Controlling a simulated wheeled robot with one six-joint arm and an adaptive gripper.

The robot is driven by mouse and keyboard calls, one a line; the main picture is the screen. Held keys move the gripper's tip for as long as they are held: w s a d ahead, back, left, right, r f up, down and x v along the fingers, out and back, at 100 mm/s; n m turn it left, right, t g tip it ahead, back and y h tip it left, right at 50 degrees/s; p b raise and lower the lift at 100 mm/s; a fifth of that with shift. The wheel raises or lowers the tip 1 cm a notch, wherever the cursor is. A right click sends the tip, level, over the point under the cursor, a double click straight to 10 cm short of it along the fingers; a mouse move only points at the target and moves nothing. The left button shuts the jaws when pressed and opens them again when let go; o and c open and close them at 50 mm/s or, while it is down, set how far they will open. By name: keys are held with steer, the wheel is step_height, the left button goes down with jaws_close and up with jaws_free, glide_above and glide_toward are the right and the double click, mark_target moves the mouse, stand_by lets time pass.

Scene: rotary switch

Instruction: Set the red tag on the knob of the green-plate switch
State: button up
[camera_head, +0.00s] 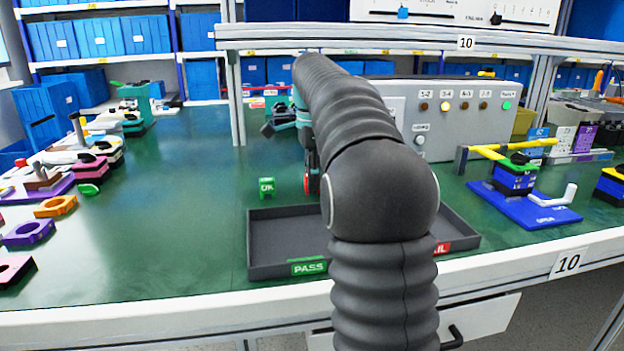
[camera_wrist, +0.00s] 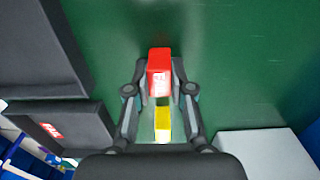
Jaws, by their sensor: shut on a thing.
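The red tag (camera_wrist: 159,74) is a small block with a white label, held between the fingertips of my gripper (camera_wrist: 160,86) in the wrist view. The gripper is shut on it above the green table. In the head view my gripper (camera_head: 312,178) shows partly, just behind the tray, with most of it hidden by my arm. A grey control box (camera_head: 455,130) stands behind, with a small knob (camera_head: 420,140) on its front. I cannot make out a green-plate switch; my arm covers part of the box's front.
A green OK tag (camera_head: 267,187) stands on the table left of my gripper. A dark tray (camera_head: 262,238) with PASS and FAIL labels lies in front. A blue-based fixture (camera_head: 530,205) is at right. Coloured parts line the left. The left-middle table is clear.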

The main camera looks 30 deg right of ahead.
steer(key=r, duration=0.3)
steer(key=d+r+p, duration=0.1)
steer(key=shift+s+r, duration=0.25)
steer(key=shift+r, duration=0.1)
steer(key=s+d+r+p, duration=0.1)
steer(key=s+d+r, duration=0.5)
steer(key=d, duration=0.2)
steer(key=shift+d, duration=0.25)
